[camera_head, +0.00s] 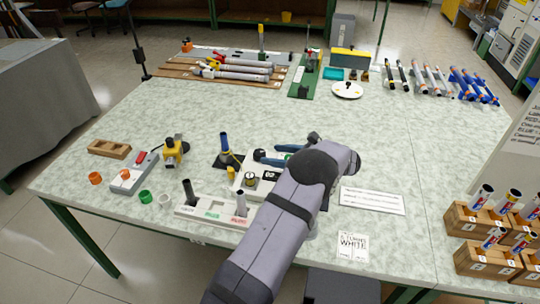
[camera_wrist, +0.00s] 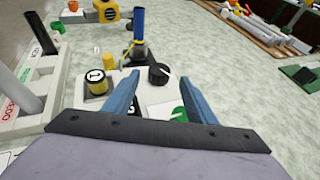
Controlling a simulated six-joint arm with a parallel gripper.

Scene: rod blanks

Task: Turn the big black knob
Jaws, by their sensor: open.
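The big black knob (camera_wrist: 159,74) has a white pointer line and sits on a pale panel (camera_wrist: 152,94). In the wrist view it shows between my gripper's (camera_wrist: 158,82) two blue fingertips, with a gap on each side. My gripper is open and empty; I cannot tell its height above the knob. In the head view my gripper is over the back of the panel (camera_head: 268,187), and my arm and fingers hide much of it, so I cannot pick out the knob there.
A blue tube on a black stand (camera_head: 225,150) rises close behind the panel. A white rack (camera_head: 212,212) with upright tubes stands in front. A yellow device (camera_head: 174,151) and grey box (camera_head: 131,177) lie left. The mid-table is clear.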

